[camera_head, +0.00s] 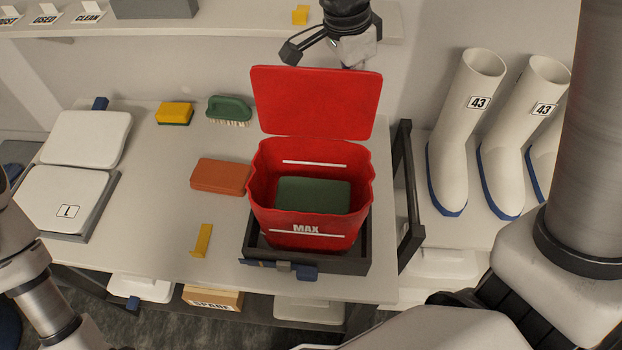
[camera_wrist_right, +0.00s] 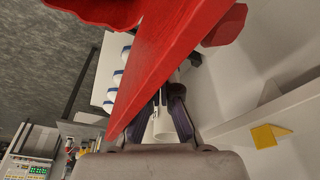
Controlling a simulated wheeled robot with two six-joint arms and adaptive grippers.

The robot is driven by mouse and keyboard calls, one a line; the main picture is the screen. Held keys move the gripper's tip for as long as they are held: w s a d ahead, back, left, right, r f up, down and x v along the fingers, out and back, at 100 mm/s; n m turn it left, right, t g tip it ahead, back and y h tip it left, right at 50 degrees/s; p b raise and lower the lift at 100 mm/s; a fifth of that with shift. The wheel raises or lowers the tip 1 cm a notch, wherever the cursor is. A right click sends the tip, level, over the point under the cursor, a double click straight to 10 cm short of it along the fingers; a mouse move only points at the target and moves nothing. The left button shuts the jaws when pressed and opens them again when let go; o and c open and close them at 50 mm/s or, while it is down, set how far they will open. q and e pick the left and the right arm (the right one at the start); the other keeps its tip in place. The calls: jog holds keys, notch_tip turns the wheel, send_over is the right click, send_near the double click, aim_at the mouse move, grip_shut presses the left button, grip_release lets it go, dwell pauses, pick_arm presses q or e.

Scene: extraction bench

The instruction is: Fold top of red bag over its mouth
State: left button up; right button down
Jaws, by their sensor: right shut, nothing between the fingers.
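The red bag (camera_head: 261,212) stands open in a dark tray (camera_head: 345,266) on the bench. White lines and the word MAX mark it. A dark green block (camera_head: 313,195) lies inside. The bag's top flap (camera_head: 315,103) stands up at the far side, leaning back from the open mouth. My right gripper (camera_head: 345,48) is behind the flap's upper edge, shut and empty; its fingertips are partly hidden. In the right wrist view the flap (camera_wrist_right: 170,55) crosses close in front of the fingers; contact is unclear. My left arm shows at the left edge, but its gripper is out of view.
An orange block (camera_head: 221,176), a yellow sponge (camera_head: 174,113), a green brush (camera_head: 229,109) and a yellow piece (camera_head: 202,240) lie left of the bag. White pads (camera_head: 63,196) are farther left. A dark rail (camera_head: 408,195) and white boots (camera_head: 466,130) stand right.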

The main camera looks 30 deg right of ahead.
jog(key=s+a+p, duration=0.1)
jog(key=s+a, duration=0.4)
jog(key=s, duration=0.3)
jog(key=shift+s+p, duration=0.15)
jog(key=shift+p, duration=0.15)
notch_tip(320, 180, up, 7)
jog(key=p, duration=0.7)
jog(key=shift+p, duration=0.4)
